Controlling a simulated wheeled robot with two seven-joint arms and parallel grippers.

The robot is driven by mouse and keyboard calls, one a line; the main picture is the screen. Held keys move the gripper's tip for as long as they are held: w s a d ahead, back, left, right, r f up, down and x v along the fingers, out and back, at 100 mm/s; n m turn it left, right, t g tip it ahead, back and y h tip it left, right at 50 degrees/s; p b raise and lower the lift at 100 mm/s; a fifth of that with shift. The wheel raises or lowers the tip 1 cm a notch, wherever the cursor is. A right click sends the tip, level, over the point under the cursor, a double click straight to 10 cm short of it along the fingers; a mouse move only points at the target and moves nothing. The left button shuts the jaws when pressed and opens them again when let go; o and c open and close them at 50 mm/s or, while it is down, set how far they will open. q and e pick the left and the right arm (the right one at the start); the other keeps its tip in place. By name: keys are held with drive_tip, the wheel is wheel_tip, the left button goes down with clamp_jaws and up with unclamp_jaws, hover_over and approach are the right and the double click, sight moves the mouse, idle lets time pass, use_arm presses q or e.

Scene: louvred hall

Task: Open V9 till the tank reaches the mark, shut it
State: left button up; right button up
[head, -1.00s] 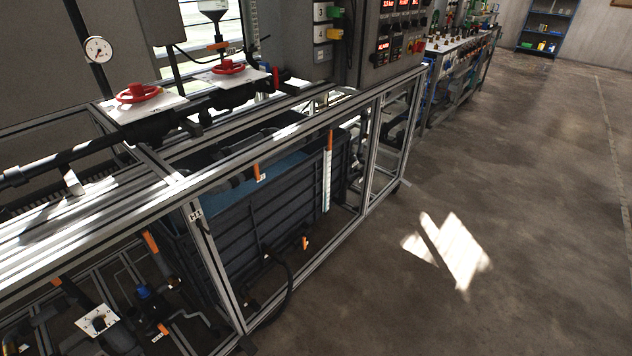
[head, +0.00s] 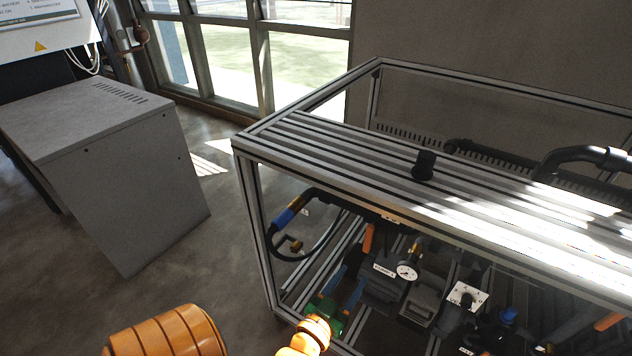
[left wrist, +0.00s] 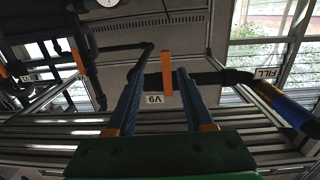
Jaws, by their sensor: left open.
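The V9 tag (left wrist: 154,99) shows in the left wrist view beside an orange lever (left wrist: 166,72). The lever stands crosswise to a dark pipe (left wrist: 210,78). What is probably the same orange lever (head: 367,238) shows under the frame's top in the head view. My left gripper (head: 351,281), green with blue fingers, is open just below it. In the left wrist view the fingers (left wrist: 161,76) lie either side of the lever; I cannot tell whether it is within their reach. The tank and its mark are not in view now. My right gripper is not in view.
The aluminium frame's top rails (head: 330,150) run above my left gripper. A pressure gauge (head: 407,270) and a grey pump (head: 385,285) are close right of it. A yellow-and-blue pipe (left wrist: 283,103) tagged FILL is at the right. A grey cabinet (head: 110,165) stands left.

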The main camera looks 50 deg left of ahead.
sight(366, 246)
use_arm(q)
drive_tip(key=shift+y, duration=0.4)
drive_tip(key=b+x, duration=0.1)
drive_tip(key=x, duration=0.1)
drive_tip(key=r+b+x, duration=0.1)
drive_tip(key=x, duration=0.2)
drive_tip(key=b+x, duration=0.1)
drive_tip(key=x, duration=0.2)
drive_tip(key=shift+w+a+r, duration=0.15)
drive_tip(key=shift+a+r, duration=0.15)
drive_tip(key=shift+r, duration=0.1)
drive_tip(key=shift+w+a, duration=0.1)
drive_tip(key=shift+w, duration=0.25)
drive_tip(key=shift+w+a, duration=0.1)
drive_tip(key=shift+w, duration=0.4)
clamp_jaws()
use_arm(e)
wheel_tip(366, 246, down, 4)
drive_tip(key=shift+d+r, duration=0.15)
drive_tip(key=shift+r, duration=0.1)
